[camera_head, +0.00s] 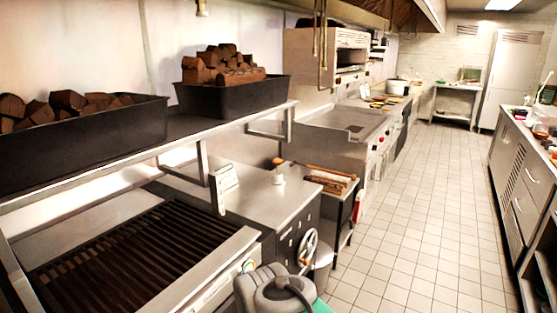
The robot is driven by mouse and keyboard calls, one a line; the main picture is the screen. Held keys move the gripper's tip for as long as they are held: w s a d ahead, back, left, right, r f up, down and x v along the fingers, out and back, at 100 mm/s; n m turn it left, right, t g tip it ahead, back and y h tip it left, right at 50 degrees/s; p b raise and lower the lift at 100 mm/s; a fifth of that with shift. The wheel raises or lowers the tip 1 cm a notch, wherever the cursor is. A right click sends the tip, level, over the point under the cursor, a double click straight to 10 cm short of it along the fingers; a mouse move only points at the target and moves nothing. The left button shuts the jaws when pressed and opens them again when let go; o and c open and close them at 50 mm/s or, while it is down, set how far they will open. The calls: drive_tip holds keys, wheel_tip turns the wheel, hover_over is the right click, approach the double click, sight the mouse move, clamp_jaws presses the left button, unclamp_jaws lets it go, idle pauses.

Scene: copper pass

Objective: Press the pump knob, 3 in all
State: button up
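A small orange-brown round knob (277,161) shows at the back right of the steel counter (262,197). A small pale piece (279,179) is just below it. They may be the pump knob and its body, but they are too small to tell for sure. A grey, rounded part at the bottom middle looks like my own arm. My gripper's fingers are not in view, and nothing touches the knob.
A grill (130,265) is at the lower left, under a shelf (190,128) bearing two black bins (65,150) (232,95) of brown chunks. A handwheel (308,247) is on the counter's front. The tiled floor (420,200) is clear to the right.

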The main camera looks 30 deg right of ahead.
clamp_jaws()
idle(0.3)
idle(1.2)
